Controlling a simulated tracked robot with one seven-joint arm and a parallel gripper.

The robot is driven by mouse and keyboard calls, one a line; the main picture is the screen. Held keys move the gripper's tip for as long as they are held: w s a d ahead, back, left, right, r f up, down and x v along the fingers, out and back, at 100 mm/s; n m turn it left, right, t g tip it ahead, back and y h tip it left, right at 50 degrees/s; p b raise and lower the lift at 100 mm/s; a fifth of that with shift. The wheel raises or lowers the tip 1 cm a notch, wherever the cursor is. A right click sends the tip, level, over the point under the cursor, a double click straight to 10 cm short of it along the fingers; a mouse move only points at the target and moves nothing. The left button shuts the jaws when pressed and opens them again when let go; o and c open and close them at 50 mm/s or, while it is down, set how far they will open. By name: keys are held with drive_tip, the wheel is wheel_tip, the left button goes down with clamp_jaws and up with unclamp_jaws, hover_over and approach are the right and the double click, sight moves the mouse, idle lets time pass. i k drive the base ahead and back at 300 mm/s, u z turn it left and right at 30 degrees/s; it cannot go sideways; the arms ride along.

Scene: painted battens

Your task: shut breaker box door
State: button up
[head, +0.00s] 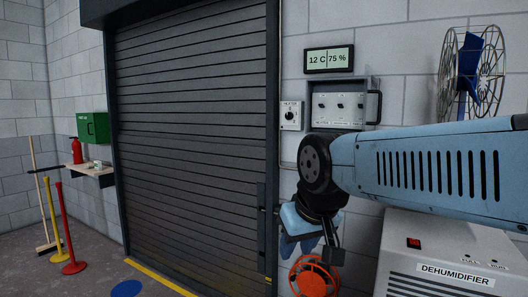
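The grey breaker box (340,104) is on the block wall right of the roller shutter, below a digital display. Its front is uncovered, and a row of switches shows on a pale panel. The box door (371,90) stands open at the right side, seen nearly edge-on, with a black D-shaped handle (380,107). My blue arm comes in from the right, just below the box, and hides what lies behind it. My gripper (312,248) hangs downward, below and left of the box, clear of the door. Its fingertips are partly hidden, and its opening is unclear.
A heater dial box (291,115) is left of the breaker box. A wire fan (472,72) is at upper right. A dehumidifier (450,262) stands at lower right, and an orange reel (314,279) is below my gripper. The roller shutter (190,130) fills the middle.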

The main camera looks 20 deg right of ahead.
sight(372, 84)
drive_tip(key=z, duration=1.15)
drive_tip(key=k, duration=0.2)
drive_tip(key=u, duration=0.1)
